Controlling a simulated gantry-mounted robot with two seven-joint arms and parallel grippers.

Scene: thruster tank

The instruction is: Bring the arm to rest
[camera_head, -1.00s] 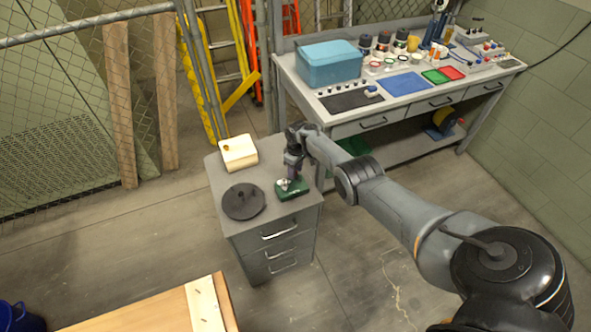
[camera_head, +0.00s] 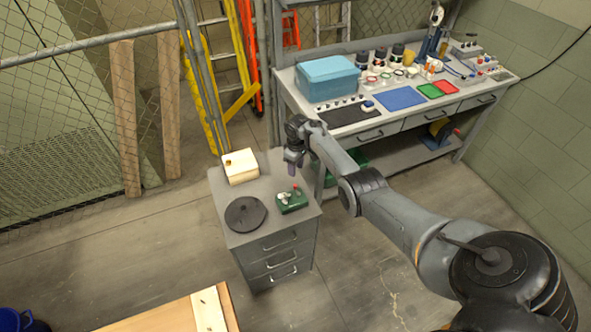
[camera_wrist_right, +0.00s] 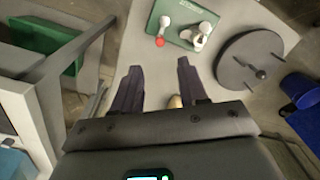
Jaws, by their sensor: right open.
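My right gripper (camera_head: 293,163) is over the back right part of the grey drawer cabinet (camera_head: 272,245), close to its edge. In the right wrist view its two dark fingers (camera_wrist_right: 158,75) are apart with nothing between them. A small green base (camera_head: 292,202) with white parts and a red knob sits on the cabinet top, in front of the gripper and apart from it. The green base also shows beyond the fingertips in the right wrist view (camera_wrist_right: 172,32). My left gripper is not in view.
A dark round disc (camera_head: 246,214) with a peg and a cream box (camera_head: 241,167) share the cabinet top. A workbench (camera_head: 350,135) with a blue bin (camera_head: 327,78) and many small items stands behind. A wooden surface (camera_head: 165,315) is at the front left.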

